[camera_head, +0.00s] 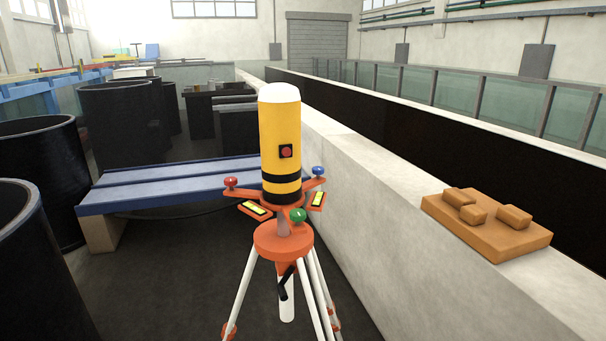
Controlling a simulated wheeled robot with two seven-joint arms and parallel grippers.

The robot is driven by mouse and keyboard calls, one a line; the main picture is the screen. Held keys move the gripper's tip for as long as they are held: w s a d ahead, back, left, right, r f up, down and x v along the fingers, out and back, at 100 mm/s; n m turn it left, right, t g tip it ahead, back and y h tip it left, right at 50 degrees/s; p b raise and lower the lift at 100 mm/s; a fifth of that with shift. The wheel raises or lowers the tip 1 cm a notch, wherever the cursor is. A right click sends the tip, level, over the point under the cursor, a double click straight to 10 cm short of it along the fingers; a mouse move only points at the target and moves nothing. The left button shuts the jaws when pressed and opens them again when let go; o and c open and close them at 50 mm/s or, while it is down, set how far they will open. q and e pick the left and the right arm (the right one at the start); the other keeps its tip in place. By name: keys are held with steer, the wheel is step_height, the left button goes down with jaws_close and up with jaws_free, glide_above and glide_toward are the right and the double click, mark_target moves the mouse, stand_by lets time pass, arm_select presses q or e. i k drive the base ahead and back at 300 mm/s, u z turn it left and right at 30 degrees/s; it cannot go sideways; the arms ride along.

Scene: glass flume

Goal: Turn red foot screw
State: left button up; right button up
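A yellow cylindrical instrument (280,135) with a white top and black bands stands upright on an orange tripod head (284,240). The red foot screw (230,182) sits at the end of the left orange arm, its knob standing clear. A blue foot screw (319,171) is at the right arm, and a green foot screw (297,215) is at the front. Two yellow level vials, one left (255,209) and one right (317,199), lie between the screws. Neither of my grippers shows in the head view.
A long concrete wall (370,190) runs close on the right, with an orange-brown block plate (488,225) on top. A blue bench (165,186) stands behind on the left. Black tubs (38,165) line the far left. Dark floor is open left of the white tripod legs (246,285).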

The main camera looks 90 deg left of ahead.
mark_target(230, 181)
steer(key=z, duration=0.1)
steer(key=k, duration=1.05)
steer(key=u, duration=1.55)
